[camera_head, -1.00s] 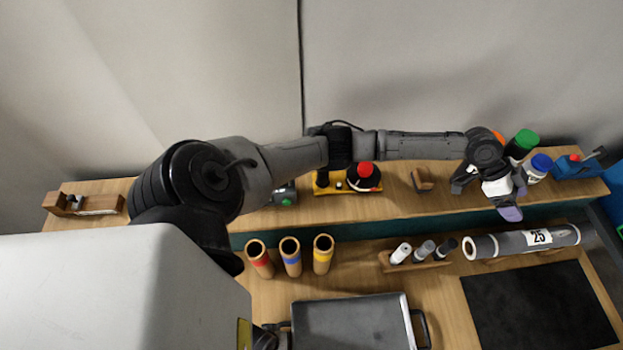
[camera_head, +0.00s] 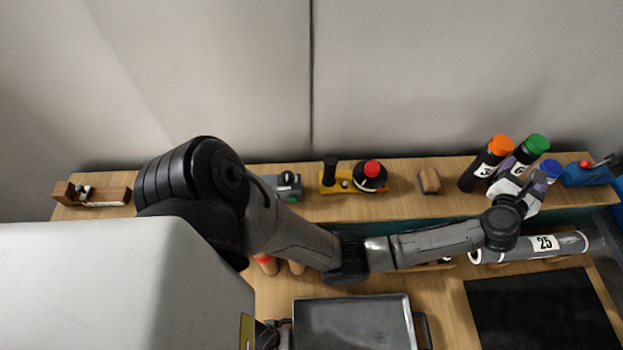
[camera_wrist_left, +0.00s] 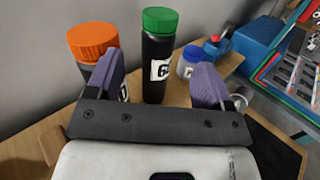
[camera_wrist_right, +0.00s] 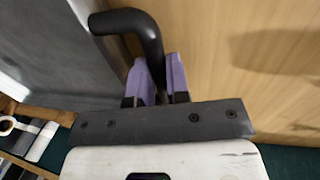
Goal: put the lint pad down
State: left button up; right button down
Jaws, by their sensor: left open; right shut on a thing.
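A small wooden-backed block with a dark side, which looks like the lint pad (camera_head: 429,181), rests on the raised shelf, right of the yellow stand. My left gripper (camera_head: 523,178) is at the right end of the shelf, well apart from the block. In the left wrist view its two purple fingers (camera_wrist_left: 158,85) are spread with nothing between them. My right gripper (camera_wrist_right: 161,80) is shut on the black handle (camera_wrist_right: 128,22) of the grey tray (camera_head: 408,312). The head view mostly hides that gripper behind my body.
Bottles with an orange cap (camera_head: 501,146), a green cap (camera_head: 537,144) and a blue cap (camera_head: 551,168) stand near my left gripper. A grey roll marked 25 (camera_head: 545,243) lies below it. A dark mat (camera_head: 540,310) lies clear at right. My left forearm hides coloured tubes.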

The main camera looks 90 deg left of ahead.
aim_at(433, 181)
pick_arm(q)
jog(key=s+a+f+n+g, duration=0.2)
jog(key=s+f+n+g, duration=0.1)
jog(key=s+f+g, duration=0.1)
jog(key=s+a+f+n+g, duration=0.1)
jog(key=s+f+n+g, duration=0.2)
jog(key=s+f+g, duration=0.1)
jog(key=s+a+f+n+g, duration=0.2)
jog(key=s+f+n+g, duration=0.1)
jog(key=s+f+g, duration=0.1)
jog(key=shift+s+a+f, duration=0.3)
jog(key=shift+s+f, duration=0.3)
jog(key=shift+s, duration=0.15)
jog(key=a, duration=0.1)
jog(key=a+f, duration=0.1)
jog(key=a, duration=0.1)
jog(key=shift+s+f+n+g, duration=0.15)
jog(key=shift+f+n+g, duration=0.15)
jog(key=shift+f, duration=0.05)
jog(key=shift+x, duration=0.75)
jog(key=c, duration=1.1)
notch_tip(433, 181, up, 10)
jog(key=shift+r, duration=0.1)
